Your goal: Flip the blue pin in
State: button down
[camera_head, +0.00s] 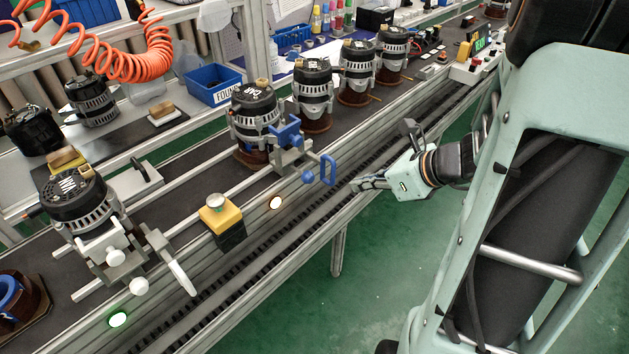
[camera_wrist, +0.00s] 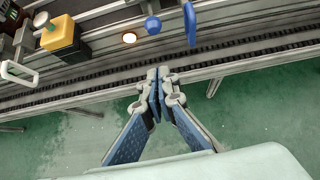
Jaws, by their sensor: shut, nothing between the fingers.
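A blue clamp fixture (camera_head: 288,137) stands on the line's front rail before an alternator (camera_head: 255,112). A blue loop handle (camera_head: 328,170) and a blue round knob (camera_head: 308,177) stick out from it toward the aisle. The wrist view shows the loop handle (camera_wrist: 190,24) at the top, cut by the edge, and the knob (camera_wrist: 152,25) left of it. I cannot tell which part is the blue pin. My gripper (camera_head: 356,185) is shut and empty, just right of the loop handle and apart from it. In the wrist view its fingertips (camera_wrist: 160,76) meet below the handle.
A yellow-topped button box (camera_head: 220,214) sits left along the rail, near a lit lamp (camera_head: 275,203). A white clamp fixture (camera_head: 110,250) holds another alternator further left. More alternators stand behind right. Open green floor (camera_head: 300,290) lies in front of the rail.

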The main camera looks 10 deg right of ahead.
jog(key=w+a+r+b+x, duration=0.1)
jog(key=r+b+x, duration=0.1)
jog(key=x, duration=1)
jog(key=shift+w+a+f, duration=0.15)
jog(key=shift+w+a, duration=0.15)
jog(key=shift+w, duration=0.2)
